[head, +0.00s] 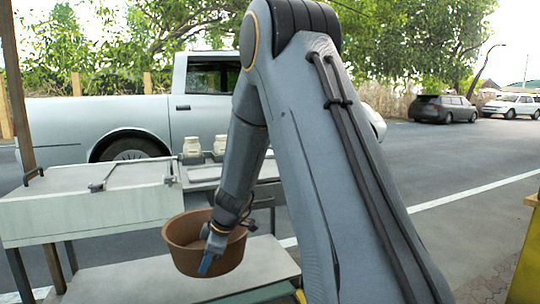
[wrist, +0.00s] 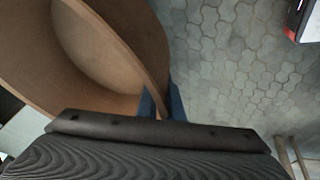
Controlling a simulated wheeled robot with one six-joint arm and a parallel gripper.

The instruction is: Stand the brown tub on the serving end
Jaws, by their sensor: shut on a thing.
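The brown tub (head: 180,255) is round, open at the top and roughly upright. It hangs in front of the cart's right part in the head view. My gripper (head: 207,262) is shut on the tub's near rim, one finger inside and one outside. In the wrist view the tub (wrist: 125,35) fills the upper left, its wall between the fingertips (wrist: 161,103). The flat counter (head: 200,173) at the cart's right end, perhaps the serving end, is partly hidden by my arm.
Two pale jars (head: 192,146) stand at the counter's back. A white lidded box (head: 90,205) forms the cart's left part. A lower shelf (head: 120,288) lies beneath. A yellow thing (head: 526,260) stands at the right edge. Paving (wrist: 235,70) shows below the tub.

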